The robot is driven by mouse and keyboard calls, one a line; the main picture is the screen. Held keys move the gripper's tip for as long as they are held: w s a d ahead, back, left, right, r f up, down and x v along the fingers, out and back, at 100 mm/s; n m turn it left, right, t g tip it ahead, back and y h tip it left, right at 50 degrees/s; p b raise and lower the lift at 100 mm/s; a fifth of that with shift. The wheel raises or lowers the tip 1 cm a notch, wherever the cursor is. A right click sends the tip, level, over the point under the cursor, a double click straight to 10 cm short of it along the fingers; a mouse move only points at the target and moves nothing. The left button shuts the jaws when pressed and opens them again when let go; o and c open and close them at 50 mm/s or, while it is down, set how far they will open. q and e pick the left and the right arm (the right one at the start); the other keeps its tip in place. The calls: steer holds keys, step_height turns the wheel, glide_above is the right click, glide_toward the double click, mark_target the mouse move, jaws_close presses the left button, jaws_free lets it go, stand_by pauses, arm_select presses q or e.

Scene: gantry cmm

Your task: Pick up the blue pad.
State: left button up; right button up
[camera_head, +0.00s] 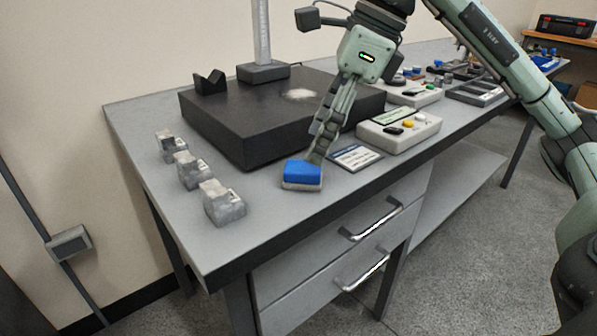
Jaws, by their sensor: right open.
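The blue pad (301,172) has a blue top and a pale grey underside. It lies on the grey bench top, in front of the black surface plate, near the bench's front edge. My right gripper (314,158) points down at the pad's back right edge, with its fingertips at or just above it. The fingers are seen nearly edge-on, and the far finger is mostly hidden. The gripper is open, and I cannot tell whether it touches the pad. My left gripper is not in view.
The black surface plate (225,128) stands behind the pad. Several grey metal blocks (223,203) line the left side. A small card (355,157) and a control box (399,131) with buttons lie to the right. Bare bench top lies left of the pad.

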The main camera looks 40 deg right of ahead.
mark_target(305, 166)
steer(key=x, duration=0.4)
steer(key=shift+s, duration=0.3)
steer(key=shift+w+a+f, duration=0.25)
steer(key=shift+f, duration=0.3)
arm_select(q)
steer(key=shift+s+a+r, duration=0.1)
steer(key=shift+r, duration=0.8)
arm_select(e)
steer(key=shift+c, duration=0.6)
steer(key=c, duration=1.1)
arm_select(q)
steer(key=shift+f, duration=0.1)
arm_select(e)
steer(key=shift+r, duration=0.15)
